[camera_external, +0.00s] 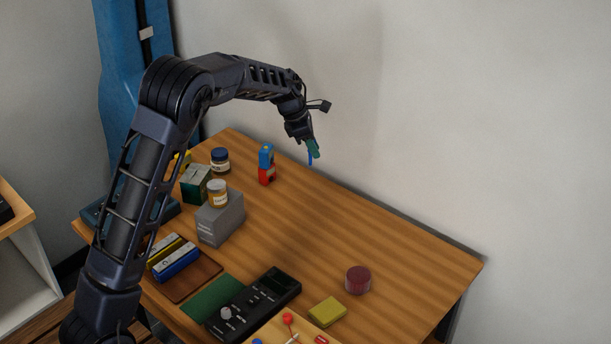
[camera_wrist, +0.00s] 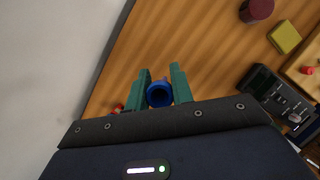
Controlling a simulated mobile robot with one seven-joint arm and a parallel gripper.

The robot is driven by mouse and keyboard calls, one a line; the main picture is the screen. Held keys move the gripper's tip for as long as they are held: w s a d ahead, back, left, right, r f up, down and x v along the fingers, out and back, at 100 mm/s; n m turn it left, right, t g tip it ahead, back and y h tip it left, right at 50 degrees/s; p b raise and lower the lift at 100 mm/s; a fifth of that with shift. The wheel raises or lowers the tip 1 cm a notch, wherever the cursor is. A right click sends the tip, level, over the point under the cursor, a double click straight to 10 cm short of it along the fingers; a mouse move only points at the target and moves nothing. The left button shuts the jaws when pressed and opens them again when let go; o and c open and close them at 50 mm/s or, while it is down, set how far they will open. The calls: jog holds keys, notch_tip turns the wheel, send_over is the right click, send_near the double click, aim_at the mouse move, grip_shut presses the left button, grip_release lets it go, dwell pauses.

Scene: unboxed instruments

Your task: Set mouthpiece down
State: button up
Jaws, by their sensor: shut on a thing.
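The mouthpiece (camera_wrist: 159,94) is blue, with a round cup-like opening facing the wrist camera. My gripper (camera_wrist: 160,82) is shut on it, with one green finger on each side. In the external view my gripper (camera_external: 313,148) is above the far part of the wooden table (camera_external: 380,245), near the wall. A thin blue part of the mouthpiece (camera_external: 310,158) hangs down from the fingers there. It is apart from the tabletop as far as I can tell. The fingers hide most of it in the external view.
A blue and red block stack (camera_external: 266,165) stands left of my gripper. A grey box (camera_external: 220,218) with a jar, a dark jar (camera_external: 220,160), a black device (camera_external: 262,304), a yellow block (camera_external: 327,312) and a dark red tin (camera_external: 358,280) stand around. The table's right middle is clear.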

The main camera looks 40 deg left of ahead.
jog(key=w+d+f, duration=0.1)
jog(key=w, duration=1)
notch_tip(320, 180, down, 20)
jog(key=shift+w+r, duration=0.1)
jog(key=shift+w, duration=0.05)
jog(key=shift+f, duration=0.2)
jog(key=o, duration=1)
jog(key=shift+r, duration=0.1)
